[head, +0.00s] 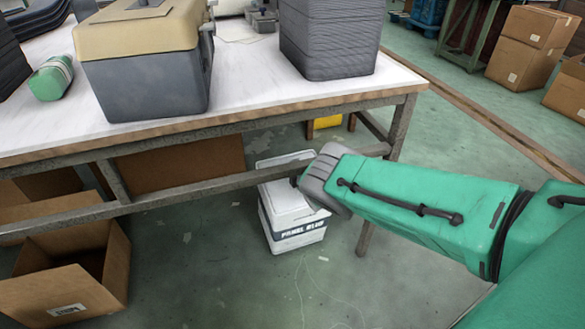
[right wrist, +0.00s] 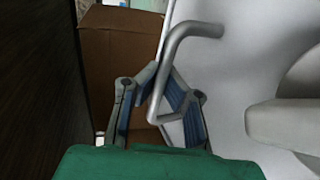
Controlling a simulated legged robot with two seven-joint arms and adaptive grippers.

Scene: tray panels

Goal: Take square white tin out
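The square white tin (head: 291,219) stands upright on the floor under the table, with a "PANEL GLUE" label on its side. My right arm reaches to it from the right, and my grey wrist hides part of its lid. In the right wrist view, my right gripper (right wrist: 161,76) has its fingertips close together on either side of a bent metal handle (right wrist: 190,30), and looks shut on it. The tin's white lid (right wrist: 235,75) lies behind the handle, with a pale round part at the right. My left gripper is not in view.
The table's edge (head: 200,123) and lower rail (head: 150,200) are close above and beside the tin. An open cardboard box (head: 65,280) is on the floor at left. A table leg (head: 365,237) stands right of the tin. The floor in front is clear.

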